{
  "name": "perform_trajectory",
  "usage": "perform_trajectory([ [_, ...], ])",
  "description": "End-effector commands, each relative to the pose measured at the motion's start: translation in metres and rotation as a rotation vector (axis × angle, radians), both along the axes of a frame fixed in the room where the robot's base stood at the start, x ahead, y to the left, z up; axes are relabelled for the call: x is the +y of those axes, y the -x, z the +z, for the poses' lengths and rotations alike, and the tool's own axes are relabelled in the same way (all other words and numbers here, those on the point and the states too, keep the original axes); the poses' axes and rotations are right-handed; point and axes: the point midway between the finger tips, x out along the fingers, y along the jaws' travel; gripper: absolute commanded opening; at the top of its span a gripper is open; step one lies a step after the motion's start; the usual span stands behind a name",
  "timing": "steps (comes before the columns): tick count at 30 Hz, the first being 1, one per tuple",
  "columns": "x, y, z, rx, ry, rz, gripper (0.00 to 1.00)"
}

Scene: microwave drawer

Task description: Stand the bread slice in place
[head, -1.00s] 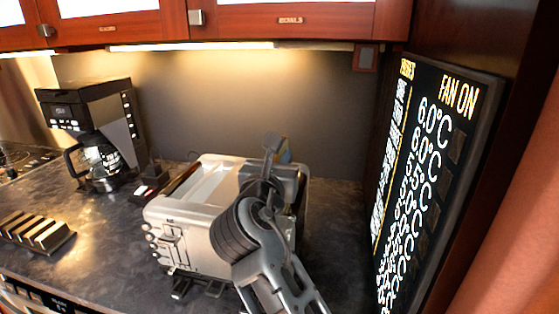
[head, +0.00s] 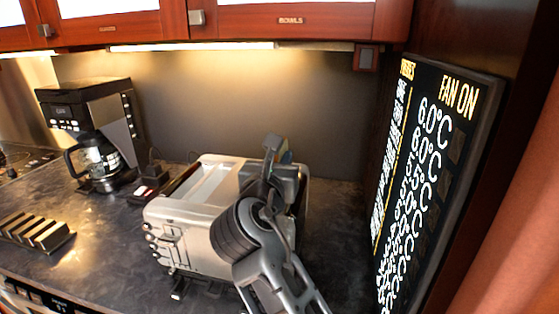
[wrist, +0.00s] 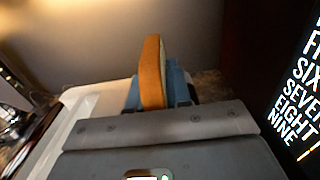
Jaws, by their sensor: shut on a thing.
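The bread slice (wrist: 152,72) is brown-orange with a pale edge. In the wrist view it stands upright, slightly tilted, between the blue fingers of my gripper (wrist: 155,92), which is shut on it. The slice's lower end is hidden behind the gripper body. In the head view my gripper (head: 284,156) is over the right part of the silver toaster (head: 180,220), and my arm hides most of it. I cannot make out the slice there, nor tell whether it touches the toaster.
A slotted dark rack (head: 36,232) lies on the counter at left. A coffee maker (head: 95,130) stands at the back left. A black display panel (head: 435,170) rises close on the right. Cabinets (head: 290,20) hang above. The counter between rack and toaster is mostly clear.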

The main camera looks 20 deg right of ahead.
Motion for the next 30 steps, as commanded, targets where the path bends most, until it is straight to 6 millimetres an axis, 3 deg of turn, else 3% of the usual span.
perform_trajectory([
  [30,0.000,0.000,-0.021,0.001,0.001,-0.001,0.00],
])
